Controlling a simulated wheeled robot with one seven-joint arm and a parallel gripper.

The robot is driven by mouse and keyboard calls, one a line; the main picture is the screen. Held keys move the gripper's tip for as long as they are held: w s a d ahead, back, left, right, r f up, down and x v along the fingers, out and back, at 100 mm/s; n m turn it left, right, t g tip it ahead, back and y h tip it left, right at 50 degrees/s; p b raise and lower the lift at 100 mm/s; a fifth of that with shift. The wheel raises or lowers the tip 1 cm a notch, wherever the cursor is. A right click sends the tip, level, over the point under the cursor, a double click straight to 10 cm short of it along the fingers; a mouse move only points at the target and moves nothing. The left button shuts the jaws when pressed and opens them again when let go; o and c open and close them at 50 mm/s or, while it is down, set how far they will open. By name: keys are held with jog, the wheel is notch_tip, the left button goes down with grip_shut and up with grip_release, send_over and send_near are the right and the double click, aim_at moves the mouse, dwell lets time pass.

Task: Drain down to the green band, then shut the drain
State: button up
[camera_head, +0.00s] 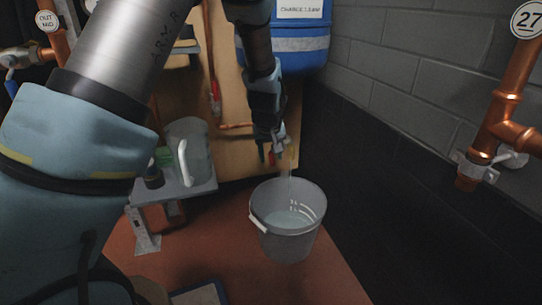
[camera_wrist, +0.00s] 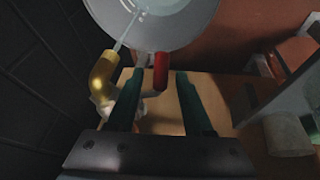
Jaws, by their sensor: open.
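The drain's brass spout (camera_wrist: 103,70) and red lever (camera_wrist: 160,72) show in the wrist view. A thin stream of water (camera_wrist: 130,27) runs from the spout into the bucket (camera_head: 268,240), which stands on the floor below. The bucket holds some water and has white level marks inside. My gripper (camera_head: 279,146) is at the drain, its dark fingers open. In the wrist view my gripper (camera_wrist: 160,88) has the red lever between its fingertips, with gaps on both sides; contact is not visible. No gauge with a green band is readable in either view.
A blue vessel (camera_head: 300,45) with a white label hangs above the drain. A clear jug (camera_head: 187,150) stands on a small grey stand (camera_head: 200,190) left of the bucket. Copper pipes tagged 27 (camera_head: 512,95) run along the grey block wall at right.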

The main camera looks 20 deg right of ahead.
jog(key=shift+c, duration=0.4)
grip_shut()
jog(key=shift+t, duration=0.4)
jog(key=shift+w+f+t+p, duration=0.1)
jog(key=shift+f+t+p, duration=0.05)
jog(key=shift+t+p, duration=0.4)
jog(key=shift+w+f+t+h, duration=0.1)
jog(key=shift+w+t+h, duration=0.1)
jog(key=shift+t, duration=0.4)
jog(key=shift+w+t+h, duration=0.1)
jog(key=shift+t+h, duration=0.1)
jog(key=shift+t, duration=0.35)
jog(key=shift+w+m+t+h, duration=0.15)
jog(key=shift+w+t, duration=0.15)
jog(key=shift+t, duration=0.5)
jog(key=shift+w+m+t+h, duration=0.15)
jog(key=shift+w+t, duration=0.1)
jog(key=shift+t, duration=0.55)
